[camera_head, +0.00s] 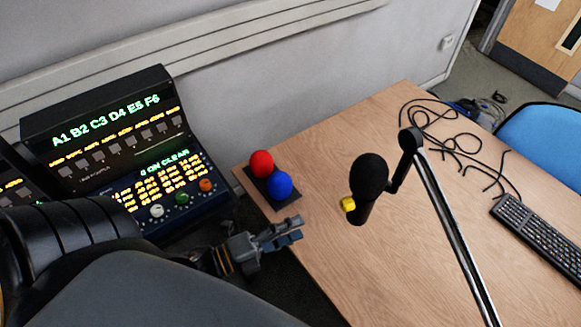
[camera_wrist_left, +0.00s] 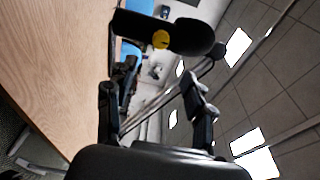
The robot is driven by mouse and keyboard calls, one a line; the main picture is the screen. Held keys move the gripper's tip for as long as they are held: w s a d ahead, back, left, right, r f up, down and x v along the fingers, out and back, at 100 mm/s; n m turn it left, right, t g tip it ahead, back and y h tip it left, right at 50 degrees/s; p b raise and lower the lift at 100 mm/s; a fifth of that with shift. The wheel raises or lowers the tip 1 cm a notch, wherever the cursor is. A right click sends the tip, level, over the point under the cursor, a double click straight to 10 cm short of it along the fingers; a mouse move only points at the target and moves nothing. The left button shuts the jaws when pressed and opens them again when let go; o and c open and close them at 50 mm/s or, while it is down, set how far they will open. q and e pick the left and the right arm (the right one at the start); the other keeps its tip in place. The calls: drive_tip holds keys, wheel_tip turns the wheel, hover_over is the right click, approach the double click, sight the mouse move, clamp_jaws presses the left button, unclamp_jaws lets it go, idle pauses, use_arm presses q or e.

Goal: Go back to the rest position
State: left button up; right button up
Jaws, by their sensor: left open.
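My left gripper (camera_head: 279,233) reaches in from the lower left in the head view, beside the desk's near-left edge. It is open with nothing between its fingers. In the left wrist view its two fingers (camera_wrist_left: 152,95) stand well apart, with the black microphone seen beyond them. My right gripper shows in neither view.
The wooden desk (camera_head: 330,150) carries a dark base with red (camera_head: 261,163) and blue (camera_head: 279,185) balls, a microphone (camera_head: 369,176) on a boom arm (camera_head: 450,220), black cables (camera_head: 445,135) and a keyboard (camera_head: 540,235). A lit console (camera_head: 125,150) stands left; a blue chair (camera_head: 545,135) is right.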

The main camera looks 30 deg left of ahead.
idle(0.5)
use_arm(q)
drive_tip(key=s+a+f+n+g+y+b, duration=0.1)
drive_tip(key=s+a+f+n+g+y, duration=0.2)
drive_tip(key=f, duration=0.9)
drive_tip(key=s+a+f+n+g+y+b, duration=0.1)
drive_tip(key=a+f+n+y, duration=0.1)
drive_tip(key=f+n, duration=0.65)
drive_tip(key=s+a+f+n+g+y+b, duration=0.2)
drive_tip(key=f+y, duration=0.1)
drive_tip(key=f, duration=1.1)
drive_tip(key=s+d+f+n+g+y+b, duration=0.1)
drive_tip(key=s+f+n+g, duration=0.7)
drive_tip(key=s+f, duration=1.1)
drive_tip(key=shift+s+d+g+b, duration=0.3)
drive_tip(key=shift+d+b, duration=0.35)
drive_tip(key=shift+d, duration=0.45)
